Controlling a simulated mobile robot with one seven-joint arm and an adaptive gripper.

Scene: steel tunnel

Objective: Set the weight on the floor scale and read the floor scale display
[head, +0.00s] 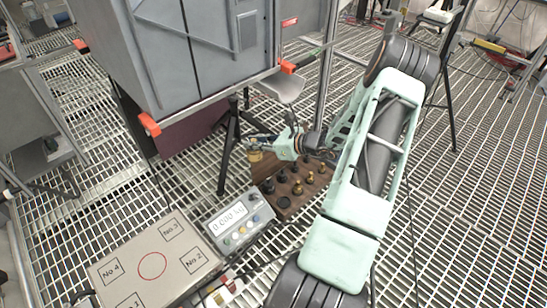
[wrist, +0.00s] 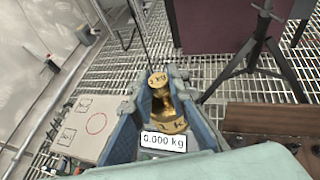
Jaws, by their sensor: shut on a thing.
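My gripper (head: 258,148) (wrist: 158,82) is shut on a brass weight (head: 255,156). In the wrist view the weight (wrist: 165,108) stands between the two blue-grey fingers, its knob towards the top of the picture. The floor scale (head: 125,272) lies at the lower left of the head view, with a red circle in its middle and numbered corner squares. It also shows at the left of the wrist view (wrist: 88,145). The scale display (head: 228,218) reads 0.000 kg. My gripper is apart from the scale, near the weight block.
A dark wooden block (head: 284,207) with several smaller weights stands right of the display. A black tripod stand (head: 228,160) rises close to my gripper. A grey cabinet (head: 190,60) overhangs behind. The scale's red circle area is clear.

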